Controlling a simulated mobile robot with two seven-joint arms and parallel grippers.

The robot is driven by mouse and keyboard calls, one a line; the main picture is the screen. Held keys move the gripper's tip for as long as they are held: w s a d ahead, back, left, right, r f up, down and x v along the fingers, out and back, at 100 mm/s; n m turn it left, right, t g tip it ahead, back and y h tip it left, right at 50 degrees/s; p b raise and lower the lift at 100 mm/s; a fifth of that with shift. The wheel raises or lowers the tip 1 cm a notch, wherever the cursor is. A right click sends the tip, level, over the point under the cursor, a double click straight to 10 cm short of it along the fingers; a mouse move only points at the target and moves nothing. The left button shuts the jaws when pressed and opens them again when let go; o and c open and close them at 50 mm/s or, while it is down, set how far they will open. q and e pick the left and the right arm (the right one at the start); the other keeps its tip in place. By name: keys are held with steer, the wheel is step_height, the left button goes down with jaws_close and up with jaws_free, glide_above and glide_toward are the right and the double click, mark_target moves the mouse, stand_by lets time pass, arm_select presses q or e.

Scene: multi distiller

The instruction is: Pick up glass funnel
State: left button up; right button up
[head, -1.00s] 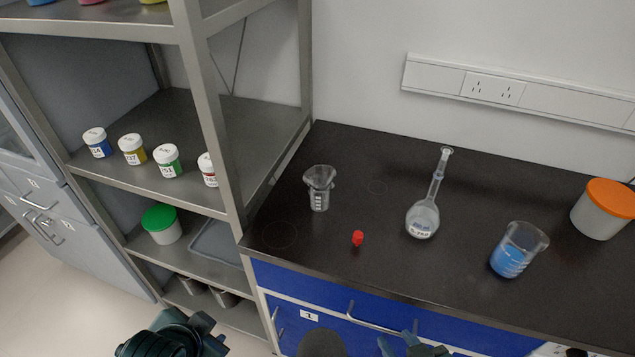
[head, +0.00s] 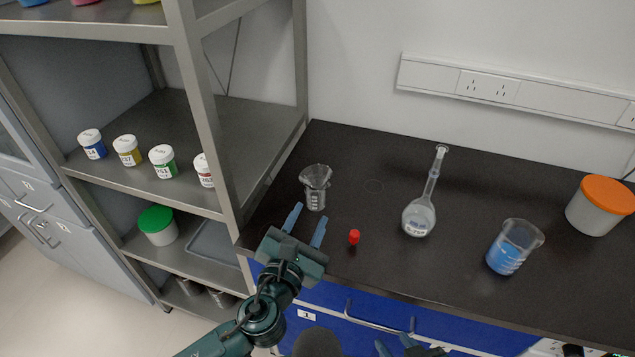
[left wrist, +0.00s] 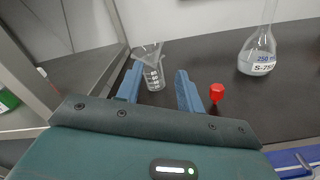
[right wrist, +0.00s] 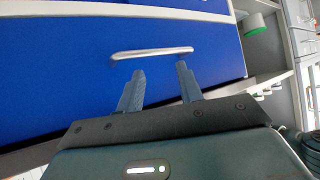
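The clear glass funnel (head: 315,175) rests in the mouth of a small glass beaker (head: 315,200) at the left of the black bench. In the left wrist view the funnel (left wrist: 148,52) and beaker (left wrist: 155,76) show just beyond the fingers. My left gripper (head: 307,226) is open and empty, over the bench's front edge, a little short of the beaker and apart from it. My right gripper (right wrist: 160,72) is open and empty, low in front of the blue drawer and its metal handle (right wrist: 152,53).
A volumetric flask (head: 418,217), a beaker of blue liquid (head: 514,246) and an orange-lidded tub (head: 600,205) stand farther right. A metal shelf rack (head: 215,130) with several jars borders the bench's left end.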

mark_target(324, 184)
arm_select(q)
steer(key=x, duration=1.2)
steer(key=shift+w, duration=0.25)
steer(key=shift+s+f, duration=0.1)
jaws_close()
